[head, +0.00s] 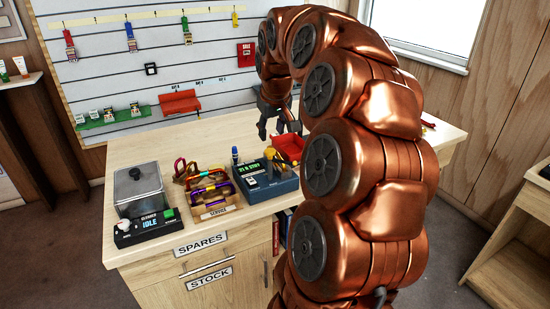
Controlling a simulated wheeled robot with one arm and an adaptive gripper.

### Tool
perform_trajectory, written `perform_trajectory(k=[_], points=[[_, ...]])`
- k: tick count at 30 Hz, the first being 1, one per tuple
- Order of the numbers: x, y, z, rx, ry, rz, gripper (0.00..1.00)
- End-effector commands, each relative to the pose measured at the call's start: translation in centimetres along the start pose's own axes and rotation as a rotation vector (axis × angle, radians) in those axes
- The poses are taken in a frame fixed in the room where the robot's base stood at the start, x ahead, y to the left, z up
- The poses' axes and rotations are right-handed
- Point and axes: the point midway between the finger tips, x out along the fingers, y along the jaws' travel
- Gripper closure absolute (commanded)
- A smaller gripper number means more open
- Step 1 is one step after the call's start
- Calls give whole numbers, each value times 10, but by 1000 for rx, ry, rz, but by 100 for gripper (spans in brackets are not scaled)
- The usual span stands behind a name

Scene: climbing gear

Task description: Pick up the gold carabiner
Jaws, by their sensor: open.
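A gold-toned carabiner (191,171) appears to be among several coloured carabiners at the left-middle of the wooden counter, just behind a wooden rack (216,211). It is small and partly overlapped by its neighbours, so its exact outline is hard to tell. Purple, yellow and dark red pieces show around it. My gripper (279,128) is open, with its dark fingers pointing down over the back of the counter. It is to the right of the carabiners and well apart from them. I see nothing between its fingers.
A blue box (266,186) with a display stands right of the rack, near a red open bin (289,147). A clear-lidded cleaner unit (140,193) stands at the left. A slatted wall (160,70) with hanging gear rises behind. The counter's back left is clear.

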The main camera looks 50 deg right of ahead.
Motion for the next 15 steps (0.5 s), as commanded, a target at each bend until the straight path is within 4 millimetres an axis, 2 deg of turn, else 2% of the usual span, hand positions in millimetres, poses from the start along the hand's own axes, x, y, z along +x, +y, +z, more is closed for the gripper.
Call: perform_trajectory(k=[1,4,8,15], points=[[1,10,-3,12,5,8,58],[3,20,-6,22,11,17,58],[13,21,-6,22,10,19,58],[46,21,-6,21,6,17,58]])
